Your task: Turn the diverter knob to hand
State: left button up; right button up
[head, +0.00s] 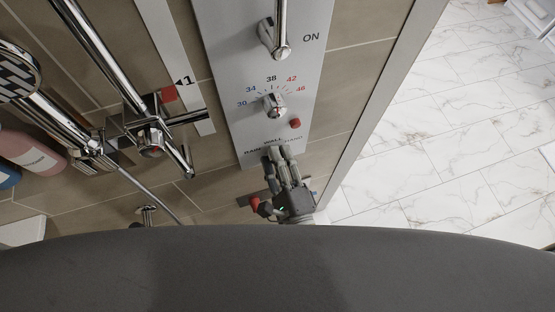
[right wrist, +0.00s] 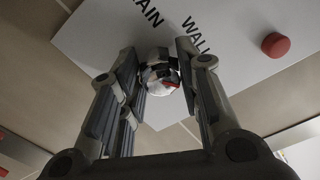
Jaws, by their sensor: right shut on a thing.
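The diverter knob (right wrist: 158,76), round and chrome with a red mark at its lower right, sits between my right gripper's fingers (right wrist: 157,58) in the right wrist view. The gripper is shut on it. In the head view my right gripper (head: 281,154) reaches up to the bottom of the shower panel (head: 232,62), and its fingers largely hide the knob. The labels RAIN (right wrist: 151,13) and WALL (right wrist: 196,36) show beside the knob. HAND (head: 294,138) shows in the head view, right of WALL. My left gripper is out of view.
A red button (head: 295,123) sits above the labels, with the temperature knob (head: 274,104) and ON lever (head: 281,42) higher up. A chrome shower rail with a bracket (head: 150,139) and bottles (head: 28,152) are to the left. Marble floor (head: 465,130) lies clear at right.

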jog(key=shift+m, duration=0.6)
jog(key=o, duration=1.1)
jog(key=shift+c, duration=0.2)
jog(key=v, duration=1.2)
